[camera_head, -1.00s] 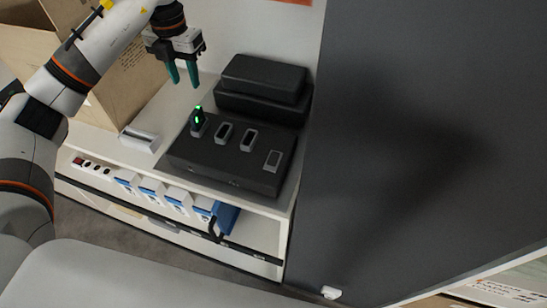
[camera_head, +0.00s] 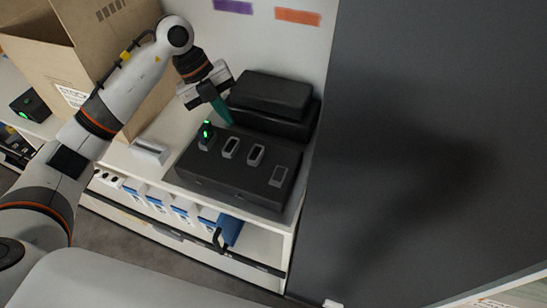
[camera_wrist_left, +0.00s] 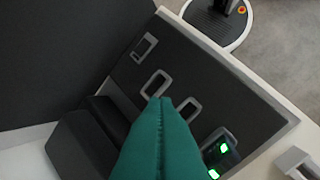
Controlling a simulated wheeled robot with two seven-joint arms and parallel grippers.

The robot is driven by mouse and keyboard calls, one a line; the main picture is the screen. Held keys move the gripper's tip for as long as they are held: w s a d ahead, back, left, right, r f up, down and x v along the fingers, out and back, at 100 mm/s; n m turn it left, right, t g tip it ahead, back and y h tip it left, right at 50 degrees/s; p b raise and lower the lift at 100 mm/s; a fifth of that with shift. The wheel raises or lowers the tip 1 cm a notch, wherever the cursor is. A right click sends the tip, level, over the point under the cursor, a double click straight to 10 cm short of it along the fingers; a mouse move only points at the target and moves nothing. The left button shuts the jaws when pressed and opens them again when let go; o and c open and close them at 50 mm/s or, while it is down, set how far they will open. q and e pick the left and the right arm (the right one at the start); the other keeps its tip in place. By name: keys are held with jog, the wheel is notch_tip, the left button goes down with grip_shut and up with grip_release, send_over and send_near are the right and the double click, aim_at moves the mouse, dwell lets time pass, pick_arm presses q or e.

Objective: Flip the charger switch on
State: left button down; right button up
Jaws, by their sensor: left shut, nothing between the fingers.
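The black charger (camera_head: 230,182) lies on a white shelf top, with grey-framed slots along it. It fills much of the left wrist view (camera_wrist_left: 240,95). A small device (camera_head: 207,131) with green lights stands in the left slot; the two middle slots look empty. A separate grey-framed rectangle (camera_head: 279,175) at the right end may be the switch; its position is too small to tell. It also shows in the left wrist view (camera_wrist_left: 144,47). My left gripper (camera_head: 228,120), with green fingers, is shut and empty above the charger's back edge. My right gripper is not in view.
Black stacked cases (camera_head: 272,95) stand right behind the charger. A tall dark grey panel (camera_head: 400,150) closes off the right side. An open carton (camera_head: 90,50) stands at left, and a small white block (camera_head: 150,151) lies beside the charger. Blue-and-white items (camera_head: 182,210) sit below.

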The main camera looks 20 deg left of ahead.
pick_arm(q)
jog(key=s+d+n+h, duration=0.1)
jog(key=n, duration=0.2)
jog(key=s+d+n+h+p, duration=0.1)
jog(key=d+n+h, duration=0.1)
jog(key=n, duration=0.1)
jog(key=s+d+n+h, duration=0.1)
jog(key=n, duration=0.2)
jog(key=shift+d+r, duration=0.1)
jog(key=shift+d, duration=0.2)
jog(key=p, duration=0.4)
send_over(279, 175)
jog(key=a, duration=0.2)
jog(key=f, duration=0.7)
jog(key=shift+w+d+f, duration=0.1)
jog(key=shift+w+d, duration=0.15)
jog(key=shift+w, duration=0.05)
jog(key=f, duration=0.3)
jog(key=shift+w+a+f, duration=0.1)
jog(key=shift+w+a, duration=0.05)
jog(key=shift+w, duration=0.1)
jog(key=shift+f, duration=0.3)
